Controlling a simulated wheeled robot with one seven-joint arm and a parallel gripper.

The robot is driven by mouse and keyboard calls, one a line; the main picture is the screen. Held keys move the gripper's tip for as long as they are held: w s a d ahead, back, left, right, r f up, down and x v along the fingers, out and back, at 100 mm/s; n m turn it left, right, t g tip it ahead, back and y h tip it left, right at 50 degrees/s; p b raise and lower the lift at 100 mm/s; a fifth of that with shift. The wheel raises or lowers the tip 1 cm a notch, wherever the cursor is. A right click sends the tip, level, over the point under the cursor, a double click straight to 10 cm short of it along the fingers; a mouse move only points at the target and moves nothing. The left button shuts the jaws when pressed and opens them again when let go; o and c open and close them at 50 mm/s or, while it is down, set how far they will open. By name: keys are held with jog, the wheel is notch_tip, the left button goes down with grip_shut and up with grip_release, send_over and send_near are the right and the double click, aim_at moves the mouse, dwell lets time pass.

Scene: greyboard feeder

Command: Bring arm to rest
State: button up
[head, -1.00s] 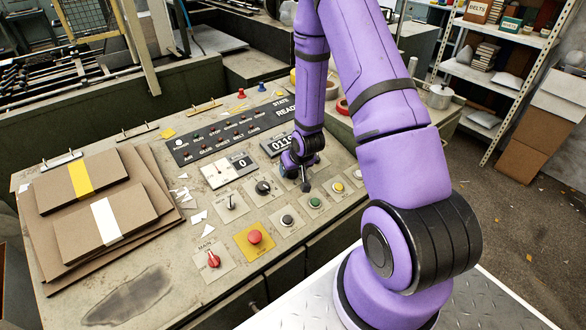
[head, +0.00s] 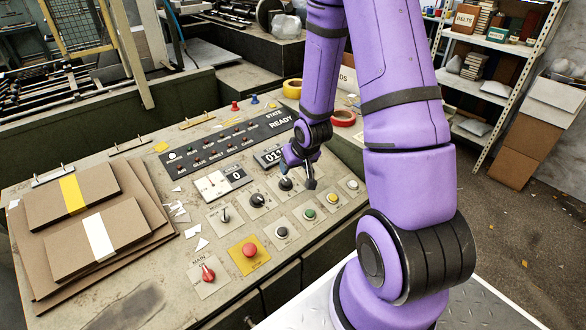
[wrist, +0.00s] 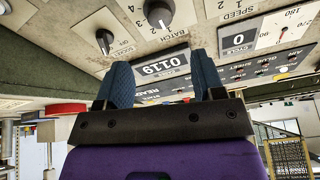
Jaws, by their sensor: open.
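My gripper (head: 297,174) is at the end of my purple arm, above the control panel (head: 130,235), beside the counter display (head: 269,157) and near the right-hand black knob (head: 286,184). It hides part of the display in the head view. In the wrist view the two blue fingers of my gripper (wrist: 163,80) are apart with nothing between them. The display (wrist: 160,68) reads 0119 beyond them, and the batch knob (wrist: 158,13) shows above. The arm is bent, its forearm hanging down toward the panel.
Stacked brown greyboard (head: 75,220) lies on the panel's left. A red main switch (head: 207,273), a red button (head: 250,250) and several small buttons are at the front. Yellow tape (head: 292,88) and red tape (head: 343,117) lie behind. Shelves (head: 480,85) stand at right, with open floor before them.

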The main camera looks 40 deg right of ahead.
dwell(0.6)
jog(key=s+a+r+n+h, duration=0.1)
jog(key=s+a+r, duration=0.15)
jog(key=r, duration=0.85)
jog(key=s+a+r, duration=0.2)
jog(key=a+r, duration=0.1)
jog(key=r, duration=0.8)
jog(key=s+a+r, duration=0.3)
jog(key=s+r, duration=0.3)
jog(key=s, duration=0.2)
jog(key=s+a+r+n+y, duration=0.1)
jog(key=s+a+r, duration=0.3)
jog(key=s+r, duration=0.3)
jog(key=shift+s+r+n, duration=0.2)
jog(key=shift+s+n, duration=0.1)
jog(key=shift+s, duration=0.8)
jog(key=shift+a, duration=0.1)
jog(key=shift+c, duration=0.2)
